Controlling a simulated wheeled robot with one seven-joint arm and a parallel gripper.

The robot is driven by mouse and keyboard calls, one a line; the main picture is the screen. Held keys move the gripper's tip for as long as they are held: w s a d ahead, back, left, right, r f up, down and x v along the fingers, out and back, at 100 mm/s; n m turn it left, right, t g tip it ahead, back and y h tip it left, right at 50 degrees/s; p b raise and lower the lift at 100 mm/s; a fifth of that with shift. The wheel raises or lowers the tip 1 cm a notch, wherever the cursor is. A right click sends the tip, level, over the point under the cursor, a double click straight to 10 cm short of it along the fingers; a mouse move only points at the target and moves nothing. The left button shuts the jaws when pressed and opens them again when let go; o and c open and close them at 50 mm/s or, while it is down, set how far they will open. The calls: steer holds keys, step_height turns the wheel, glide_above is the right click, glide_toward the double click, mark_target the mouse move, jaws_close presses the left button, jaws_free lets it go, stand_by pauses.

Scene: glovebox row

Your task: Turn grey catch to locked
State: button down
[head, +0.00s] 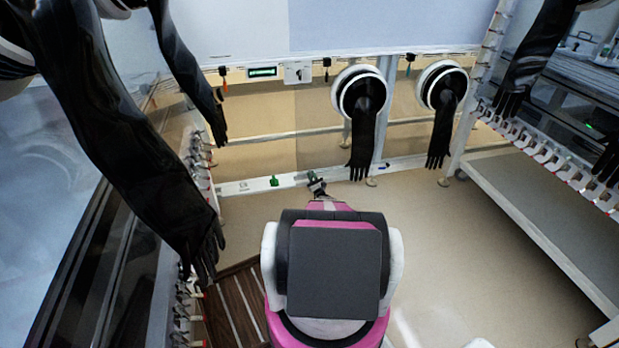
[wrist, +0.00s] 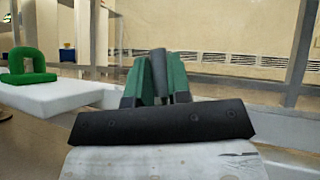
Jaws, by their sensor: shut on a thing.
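My gripper (head: 317,187) reaches forward to the white lower rail (head: 240,187) of the glovebox front in the head view. In the wrist view its green fingers (wrist: 158,90) are closed on a dark grey upright piece (wrist: 159,64), the grey catch. The fingers cover its lower part and base, so its turn angle is hard to read. In the head view the catch is too small and too covered to make out clearly. A green catch (head: 274,181) stands on the rail to the left, and it shows as a green arch in the wrist view (wrist: 30,68).
Black gloves hang from round ports (head: 360,92) above and right of my gripper. A large black glove (head: 130,130) hangs at the left. A slatted wooden piece (head: 238,306) lies low at the left. The floor (head: 480,240) to the right is clear up to a bench (head: 545,200).

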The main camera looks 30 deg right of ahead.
steer(key=shift+s+d+m+t+h, duration=0.1)
steer(key=shift+d+m+t+h, duration=0.15)
steer(key=shift+m+h, duration=0.95)
steer(key=shift+s+d+m+t+h, duration=0.1)
steer(key=shift+d+m+t+h, duration=0.1)
steer(key=shift+m+h, duration=1)
steer(key=shift+d+m+h, duration=0.1)
steer(key=shift+m+h, duration=0.3)
steer(key=shift+m, duration=0.1)
steer(key=c, duration=1.1)
jaws_free()
